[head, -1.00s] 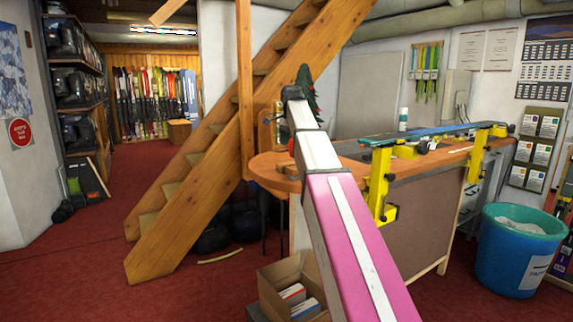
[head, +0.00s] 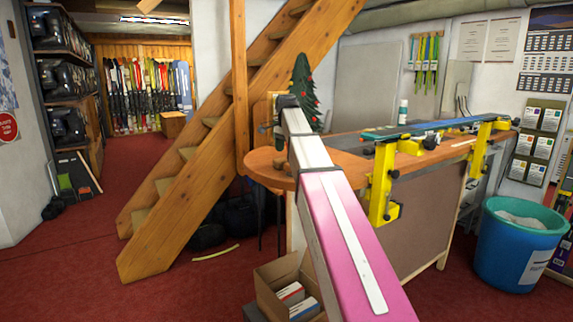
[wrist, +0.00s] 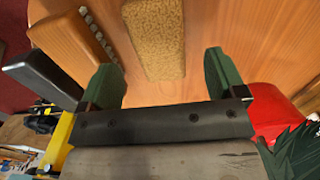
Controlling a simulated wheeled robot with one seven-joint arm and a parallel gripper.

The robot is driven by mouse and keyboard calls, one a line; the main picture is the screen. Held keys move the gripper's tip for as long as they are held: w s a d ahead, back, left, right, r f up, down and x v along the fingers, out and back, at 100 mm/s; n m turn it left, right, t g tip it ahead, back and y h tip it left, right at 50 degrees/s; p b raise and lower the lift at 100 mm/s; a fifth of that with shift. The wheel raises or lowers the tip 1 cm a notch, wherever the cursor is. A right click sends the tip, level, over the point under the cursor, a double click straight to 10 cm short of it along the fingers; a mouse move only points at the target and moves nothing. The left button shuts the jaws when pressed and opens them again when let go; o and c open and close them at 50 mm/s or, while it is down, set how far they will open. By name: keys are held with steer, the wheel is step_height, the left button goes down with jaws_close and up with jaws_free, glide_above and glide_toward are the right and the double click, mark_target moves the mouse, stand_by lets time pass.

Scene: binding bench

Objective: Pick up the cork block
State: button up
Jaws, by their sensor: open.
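The cork block (wrist: 155,38) is a tan, speckled oblong lying on the wooden bench top in the wrist view; the top edge of the picture cuts it off. My gripper (wrist: 167,78) is open, with a green-padded finger on each side. The block is ahead of and between the fingertips, and bare wood shows between it and each finger. Nothing is held. In the head view my arm covers part of the round end of the bench (head: 262,166), and I cannot make out the block or the fingers there.
A small decorated tree (head: 304,92) stands beside my arm. Yellow vises (head: 381,185) hold a ski along the bench. A blue bin (head: 515,250) stands right.

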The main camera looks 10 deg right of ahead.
mark_target(286, 158)
step_height(286, 158, down, 4)
steer(key=shift+d+f, duration=0.1)
steer(key=shift+f, duration=0.15)
steer(key=c, duration=1)
steer(key=shift+r, duration=0.1)
steer(key=shift+r, duration=0.5)
steer(key=r, duration=0.1)
steer(key=a+r, duration=0.1)
steer(key=r, duration=0.1)
steer(key=shift+s+a+r, duration=0.2)
steer(key=shift+s+r, duration=0.1)
steer(key=shift+r, duration=0.1)
steer(key=s+a+r, duration=0.4)
steer(key=a+r, duration=0.2)
steer(key=a, duration=0.3)
steer(key=shift+a, duration=0.2)
